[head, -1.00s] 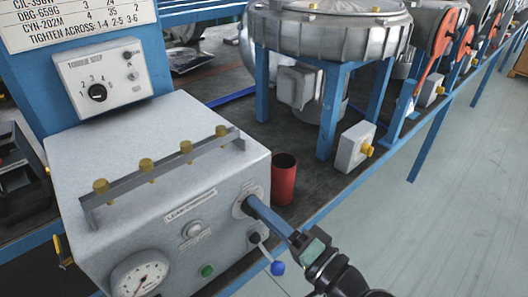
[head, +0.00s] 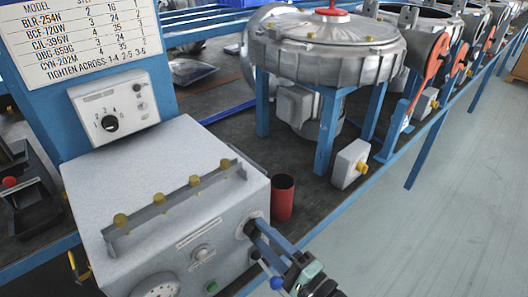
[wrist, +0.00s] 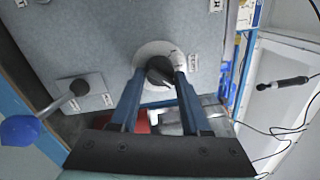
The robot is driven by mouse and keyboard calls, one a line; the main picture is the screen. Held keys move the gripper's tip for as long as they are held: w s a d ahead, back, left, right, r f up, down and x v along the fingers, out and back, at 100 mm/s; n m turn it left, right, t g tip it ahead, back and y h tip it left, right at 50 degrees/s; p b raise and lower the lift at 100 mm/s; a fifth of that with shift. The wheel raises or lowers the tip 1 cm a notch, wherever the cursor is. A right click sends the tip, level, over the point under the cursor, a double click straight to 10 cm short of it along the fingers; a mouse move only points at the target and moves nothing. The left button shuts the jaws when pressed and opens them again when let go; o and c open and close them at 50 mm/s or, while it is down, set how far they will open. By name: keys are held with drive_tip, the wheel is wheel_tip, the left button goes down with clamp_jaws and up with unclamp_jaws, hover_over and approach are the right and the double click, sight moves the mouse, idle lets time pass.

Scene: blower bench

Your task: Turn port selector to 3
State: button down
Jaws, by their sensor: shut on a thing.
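The port selector, a dark knob (wrist: 159,73) on a pale round plate, sits on the front of the grey tester box (head: 160,180). In the head view its round plate (head: 248,226) shows at the right end of the box front, mostly behind my fingers. My gripper (wrist: 160,78) is shut on the knob, with one blue finger on each side. In the head view my gripper (head: 262,232) reaches the knob from the lower right. Small labels stand by the plate in the wrist view, but I cannot read the selected number.
A lever with a blue ball (wrist: 20,130) stands close to my fingers. A red cup (head: 283,197) stands right of the box. A rail with yellow knobs (head: 158,199) crosses the box top. A numbered dial (head: 110,124) is on the panel behind.

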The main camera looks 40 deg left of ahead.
drive_tip(key=shift+f, duration=0.2)
drive_tip(key=c, duration=0.7)
unclamp_jaws()
drive_tip(key=shift+c, duration=0.2)
drive_tip(key=o, duration=0.3)
drive_tip(key=shift+r, duration=0.1)
drive_tip(key=shift+o, duration=0.2)
drive_tip(key=shift+d, duration=0.1)
drive_tip(key=s+d+b, duration=0.1)
drive_tip(key=d, duration=1.1)
drive_tip(key=shift+d+f, duration=0.35)
drive_tip(key=shift+f, duration=0.1)
